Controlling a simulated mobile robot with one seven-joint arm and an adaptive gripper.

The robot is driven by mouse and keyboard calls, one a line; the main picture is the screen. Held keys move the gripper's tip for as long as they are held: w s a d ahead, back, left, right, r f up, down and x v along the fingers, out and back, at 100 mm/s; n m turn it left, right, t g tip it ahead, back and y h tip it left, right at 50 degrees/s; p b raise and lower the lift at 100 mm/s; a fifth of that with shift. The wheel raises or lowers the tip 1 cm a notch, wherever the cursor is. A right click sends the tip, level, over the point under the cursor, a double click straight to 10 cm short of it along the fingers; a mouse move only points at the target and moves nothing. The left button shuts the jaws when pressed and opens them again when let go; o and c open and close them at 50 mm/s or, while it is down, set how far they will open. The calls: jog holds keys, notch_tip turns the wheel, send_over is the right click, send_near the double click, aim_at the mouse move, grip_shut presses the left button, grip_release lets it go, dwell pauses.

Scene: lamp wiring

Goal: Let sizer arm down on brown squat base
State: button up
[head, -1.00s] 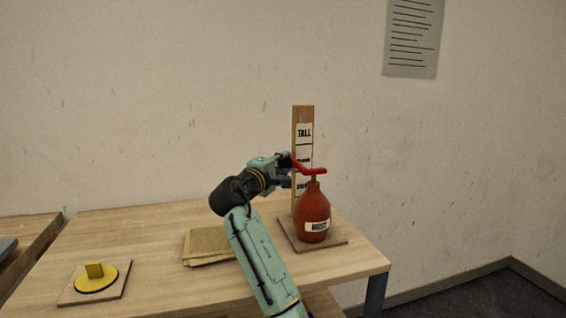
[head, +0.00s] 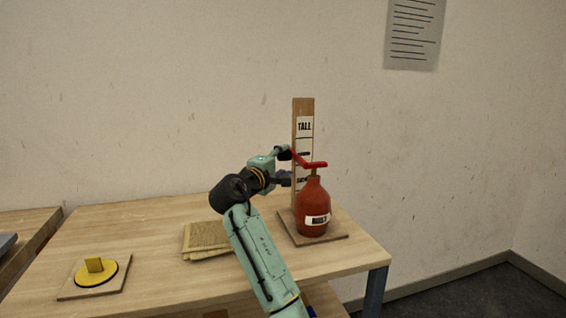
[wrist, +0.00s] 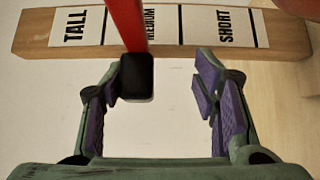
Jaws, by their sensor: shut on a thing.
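The sizer has a red arm (head: 312,164) in front of an upright wooden post (head: 304,112) marked TALL, MEDIUM and SHORT. The brown squat base (head: 313,200) is a rounded reddish-brown bottle shape with a white label, standing upright on the sizer's board. The red arm lies level just at its neck top; I cannot tell whether they touch. My gripper (head: 285,166) is left of the post, shut on the sizer arm. In the wrist view, the red arm (wrist: 127,22) ends in a black block (wrist: 136,77) beside the left finger of my gripper (wrist: 165,95).
The sizer's flat board (head: 328,238) sits near the table's right edge. Brown folded sheets (head: 205,237) lie left of my arm. A yellow disc with an upright tab (head: 96,272) lies on a small board at the front left. The tabletop (head: 130,230) between is clear.

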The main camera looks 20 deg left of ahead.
jog(key=s+a, duration=0.2)
jog(key=s, duration=1)
jog(key=shift+a+b, duration=0.25)
jog(key=shift+b, duration=0.1)
dwell(0.4)
jog(key=shift+f, duration=0.1)
dwell(0.4)
jog(key=s+a, duration=0.2)
jog(key=s, duration=0.9)
jog(key=shift+s, duration=0.4)
jog(key=shift+a, duration=0.1)
